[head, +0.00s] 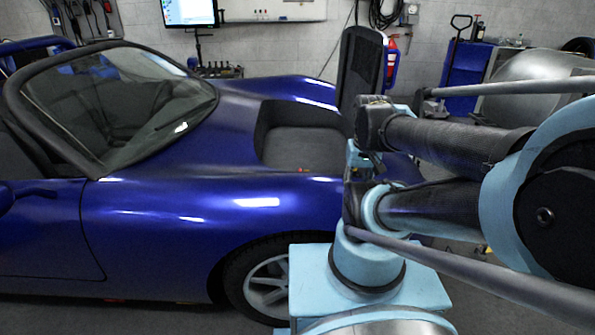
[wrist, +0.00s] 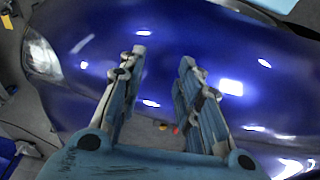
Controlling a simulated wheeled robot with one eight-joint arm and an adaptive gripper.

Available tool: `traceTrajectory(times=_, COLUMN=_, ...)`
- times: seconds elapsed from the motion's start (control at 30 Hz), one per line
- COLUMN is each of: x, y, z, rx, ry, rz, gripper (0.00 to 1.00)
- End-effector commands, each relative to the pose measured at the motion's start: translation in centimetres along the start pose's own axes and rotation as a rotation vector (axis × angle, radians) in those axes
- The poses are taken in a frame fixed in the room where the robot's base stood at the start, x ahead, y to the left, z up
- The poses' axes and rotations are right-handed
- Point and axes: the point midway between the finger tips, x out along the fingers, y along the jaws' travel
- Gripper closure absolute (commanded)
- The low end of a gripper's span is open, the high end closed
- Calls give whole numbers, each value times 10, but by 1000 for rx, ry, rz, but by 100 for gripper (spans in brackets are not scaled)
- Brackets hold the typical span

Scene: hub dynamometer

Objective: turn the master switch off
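A tiny red spot (wrist: 176,131) with a yellow-orange spot beside it shows low between my fingers in the wrist view. A small red spot (head: 303,170) also shows at the near edge of the car's front recess in the head view. Either may be the master switch; they are too small for me to tell its shape or position. My gripper (wrist: 164,58) is open and empty, its two light-blue fingers spread above the blue bodywork. In the head view my arm hides part of the car's nose, and I cannot make out the gripper clearly.
The blue car (head: 170,225) fills the left and middle, with a dark open recess (head: 305,135) in its front. A dark raised panel (head: 359,70) stands behind it. A monitor (head: 190,12), a blue cart (head: 462,75) and a red extinguisher (head: 391,60) are at the back.

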Motion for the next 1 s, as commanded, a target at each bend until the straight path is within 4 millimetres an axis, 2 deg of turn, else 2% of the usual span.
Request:
traceTrajectory(times=0.13, x=0, y=0, z=0, rx=0, ry=0, rz=0, gripper=68)
traceTrajectory(times=0.23, x=-8, y=0, z=5, rx=0, ry=10, rz=0, gripper=68)
traceTrajectory(times=0.37, x=-16, y=-2, z=-9, rx=-1, ry=3, rz=-2, gripper=68)
traceTrajectory(times=0.4, x=-19, y=11, z=-16, rx=2, ry=-1, rz=-4, gripper=68)
traceTrajectory(times=0.47, x=-25, y=12, z=-27, rx=3, ry=-6, rz=-6, gripper=68)
traceTrajectory(times=0.7, x=-44, y=2, z=-78, rx=6, ry=-32, rz=-11, gripper=68)
traceTrajectory(times=1.0, x=-49, y=-18, z=-148, rx=8, ry=-66, rz=-15, gripper=68)
